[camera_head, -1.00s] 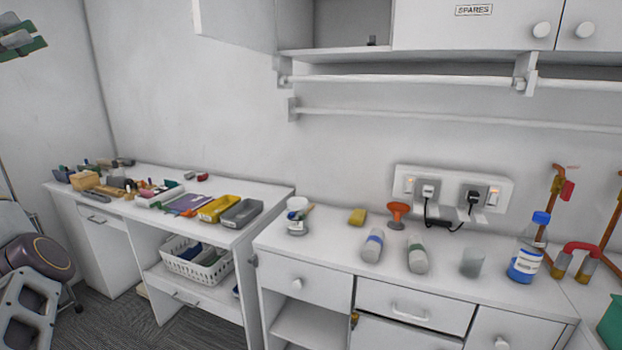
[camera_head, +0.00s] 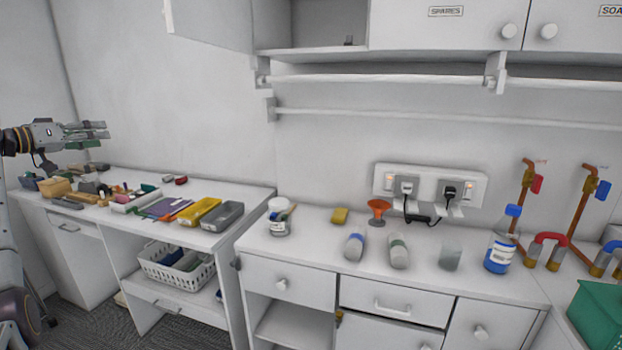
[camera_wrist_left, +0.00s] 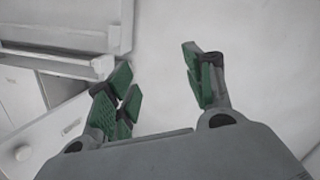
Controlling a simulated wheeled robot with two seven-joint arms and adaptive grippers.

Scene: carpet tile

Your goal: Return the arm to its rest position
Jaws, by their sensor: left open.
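My left gripper (camera_head: 98,132) is at the left edge of the head view, raised above the far end of the left desk (camera_head: 120,243). It points to the right, with clear air below it. In the left wrist view its green-padded fingers (camera_wrist_left: 160,84) are spread apart with nothing between them. A pale wall fills the space beyond the fingers. Part of my left arm shows at the left edge of the head view. My right gripper is in neither view.
Small tools and yellow and grey trays (camera_head: 222,216) cover the left desk. A white basket (camera_head: 178,268) stands below it. The right counter (camera_head: 310,248) holds bottles, a funnel (camera_head: 378,208) and a jar (camera_head: 280,212). A cabinet door (camera_head: 212,22) hangs open above.

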